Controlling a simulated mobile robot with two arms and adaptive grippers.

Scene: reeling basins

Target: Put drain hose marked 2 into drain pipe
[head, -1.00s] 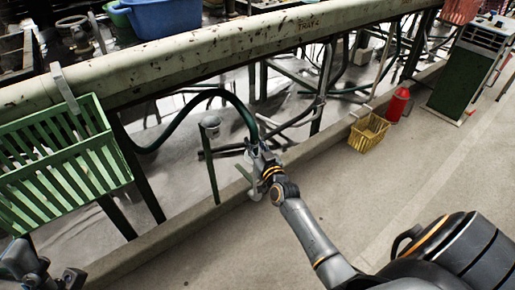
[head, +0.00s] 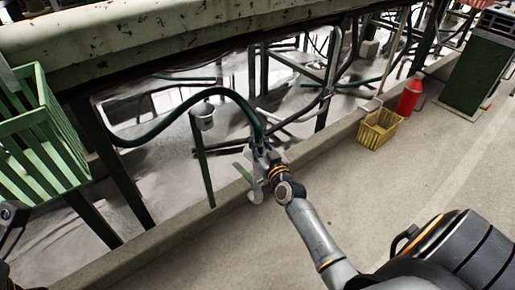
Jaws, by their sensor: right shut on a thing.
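A dark green hose (head: 180,108) arches from the left under the long beam and comes down into my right gripper (head: 258,158). The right gripper is shut on the hose near its lower end, low over the kerb. The end itself is hidden by the fingers, and no mark 2 is legible. Left of the gripper and apart from it, a grey cup-like opening (head: 203,115) tops a slim upright green post; it looks like the drain pipe. Only a small part of my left gripper (head: 8,213) shows at the left edge, so its fingers cannot be judged.
A green slatted basket (head: 45,140) hangs at the left. The pale beam (head: 200,30) crosses above, with dark legs and thin pipes under it. A yellow basket (head: 379,129) and red bottle (head: 409,96) stand at the right. The floor in front is clear.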

